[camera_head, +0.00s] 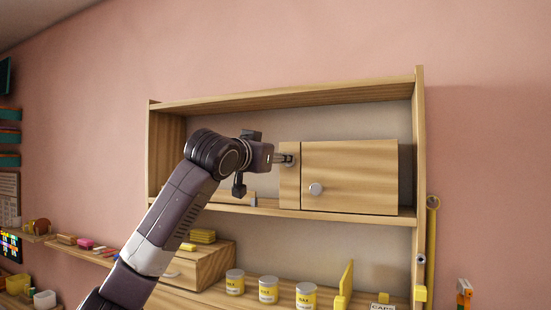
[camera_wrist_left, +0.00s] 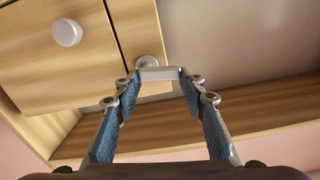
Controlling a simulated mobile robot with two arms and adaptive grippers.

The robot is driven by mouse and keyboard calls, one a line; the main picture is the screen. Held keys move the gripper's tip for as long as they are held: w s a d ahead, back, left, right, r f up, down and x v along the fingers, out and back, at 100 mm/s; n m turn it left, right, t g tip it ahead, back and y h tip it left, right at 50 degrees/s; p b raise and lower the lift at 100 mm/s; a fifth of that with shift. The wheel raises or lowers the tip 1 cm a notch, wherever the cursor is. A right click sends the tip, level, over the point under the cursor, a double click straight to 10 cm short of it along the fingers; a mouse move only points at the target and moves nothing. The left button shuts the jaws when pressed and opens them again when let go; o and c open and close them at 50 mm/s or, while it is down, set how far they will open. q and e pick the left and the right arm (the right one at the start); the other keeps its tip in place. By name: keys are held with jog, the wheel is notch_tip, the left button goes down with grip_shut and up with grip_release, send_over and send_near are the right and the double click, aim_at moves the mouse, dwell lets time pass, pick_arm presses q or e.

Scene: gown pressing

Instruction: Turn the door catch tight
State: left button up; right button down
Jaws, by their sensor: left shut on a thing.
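The small wooden cabinet's door (camera_head: 355,178) is closed and has a round pale knob (camera_head: 316,189); this knob also shows in the wrist view (camera_wrist_left: 67,32). The door catch (camera_wrist_left: 160,73) is a light grey bar on a round base, mounted on the narrow cabinet strip beside the door's edge. My left gripper (camera_head: 286,159) reaches the catch from the left. In the wrist view its two fingers (camera_wrist_left: 158,82) are shut on the ends of the bar. In the head view the fingers largely hide the catch. My right gripper is in neither view.
The cabinet stands on the upper board (camera_head: 340,217) of a wooden shelf unit. Below are labelled jars (camera_head: 268,290), a wooden drawer box (camera_head: 200,266) and yellow folded items (camera_head: 202,236). A yellow pole (camera_head: 432,240) stands at the right. The air before the door is clear.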

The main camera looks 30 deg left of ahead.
pick_arm(q)
jog(key=shift+w+d+r+m, duration=0.1)
jog(key=shift+d+m, duration=0.3)
jog(key=shift+m, duration=2.25)
jog(key=shift+w+d+r+m, duration=0.15)
jog(key=shift+d+m, duration=0.25)
jog(key=shift+m, duration=2.2)
jog(key=shift+s+d+r+m, duration=0.1)
jog(key=shift+d+m, duration=0.3)
jog(key=shift+m, duration=2.55)
jog(key=o, duration=1.2)
jog(key=shift+w, duration=0.1)
jog(key=shift+c, duration=0.2)
jog(key=s+d, duration=0.2)
jog(key=s, duration=1)
jog(key=shift+w, duration=0.1)
